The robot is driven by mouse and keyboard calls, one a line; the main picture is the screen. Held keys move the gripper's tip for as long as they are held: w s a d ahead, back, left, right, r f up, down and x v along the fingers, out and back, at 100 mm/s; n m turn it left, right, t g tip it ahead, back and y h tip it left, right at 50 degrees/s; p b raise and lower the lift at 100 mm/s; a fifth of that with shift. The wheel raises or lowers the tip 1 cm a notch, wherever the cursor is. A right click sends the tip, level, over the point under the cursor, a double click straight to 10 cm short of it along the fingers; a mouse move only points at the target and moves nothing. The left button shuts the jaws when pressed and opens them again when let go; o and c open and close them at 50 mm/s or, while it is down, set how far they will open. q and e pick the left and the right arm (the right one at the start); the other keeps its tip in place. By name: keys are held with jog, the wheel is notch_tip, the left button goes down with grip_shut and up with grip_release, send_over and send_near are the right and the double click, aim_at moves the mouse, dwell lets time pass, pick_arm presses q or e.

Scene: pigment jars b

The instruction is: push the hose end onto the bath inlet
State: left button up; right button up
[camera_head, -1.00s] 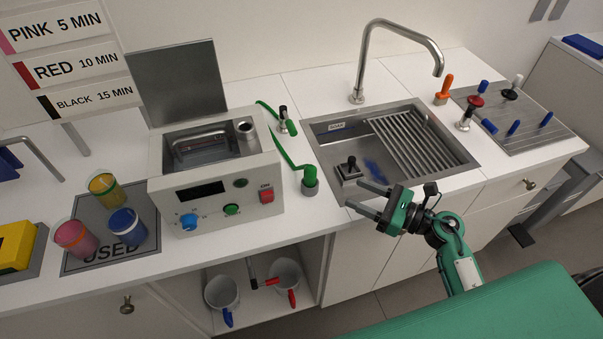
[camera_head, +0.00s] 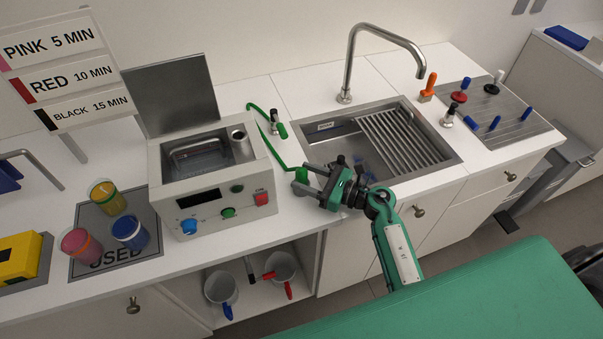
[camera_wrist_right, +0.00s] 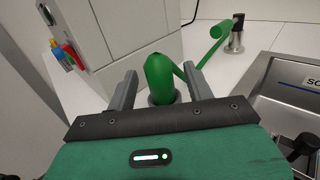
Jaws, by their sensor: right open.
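The thick green hose end (camera_head: 301,174) stands upright on the counter, right of the bath. In the right wrist view the hose end (camera_wrist_right: 160,76) sits in a grey round holder (camera_wrist_right: 155,98). Its thin green hose (camera_head: 283,152) runs back toward a small metal tap (camera_head: 274,124). The water bath (camera_head: 208,180) is a pale box with its lid up. A short metal tube (camera_head: 238,137) at its back right corner may be the inlet. My right gripper (camera_head: 304,178) is open, its fingers (camera_wrist_right: 161,92) on either side of the hose end. Contact is unclear. My left gripper is out of view.
The sink (camera_head: 385,140) with its tall faucet (camera_head: 352,65) lies right of my right gripper. Several jars stand on the grey USED mat (camera_head: 85,225) at left. A green surface (camera_head: 440,300) fills the lower right.

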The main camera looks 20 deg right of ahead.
jog(key=shift+x, duration=0.9)
jog(key=shift+c, duration=0.4)
jog(key=c, duration=1)
